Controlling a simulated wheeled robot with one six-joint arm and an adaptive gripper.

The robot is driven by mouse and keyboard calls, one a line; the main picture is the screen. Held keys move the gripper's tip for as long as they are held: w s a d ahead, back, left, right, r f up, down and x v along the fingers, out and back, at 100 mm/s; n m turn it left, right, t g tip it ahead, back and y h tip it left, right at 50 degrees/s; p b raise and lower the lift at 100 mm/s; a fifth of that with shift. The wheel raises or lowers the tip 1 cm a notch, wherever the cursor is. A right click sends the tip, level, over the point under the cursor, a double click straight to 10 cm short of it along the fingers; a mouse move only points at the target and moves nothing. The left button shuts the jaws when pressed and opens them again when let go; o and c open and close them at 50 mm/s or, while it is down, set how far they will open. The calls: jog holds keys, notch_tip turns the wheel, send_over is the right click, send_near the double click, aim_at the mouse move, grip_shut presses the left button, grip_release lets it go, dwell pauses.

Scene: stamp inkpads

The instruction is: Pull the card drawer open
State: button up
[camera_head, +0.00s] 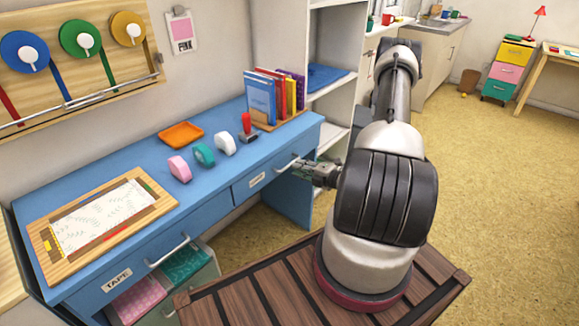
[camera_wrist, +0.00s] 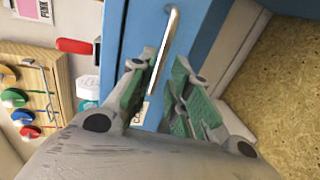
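The card drawer (camera_head: 240,190) is the right-hand drawer in the front of the blue desk, and its front looks flush with the desk. It has a white label (camera_head: 257,179), too small to read here, and a silver bar handle (camera_head: 287,164). The handle also shows in the wrist view (camera_wrist: 173,32). My gripper (camera_head: 299,166) is at the handle's right end in the head view. In the wrist view my gripper (camera_wrist: 165,58) is open, with green pads apart and part of the bar between the fingertips. Whether a pad touches the bar is unclear.
The left drawer, labelled TAPE (camera_head: 117,281), has its own handle (camera_head: 168,251). White shelves stand behind; open floor lies right.

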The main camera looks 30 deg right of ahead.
aim_at(289, 165)
jog(key=x, duration=0.5)
jog(key=shift+w+a, duration=0.1)
jog(key=shift+w, duration=0.2)
grip_shut()
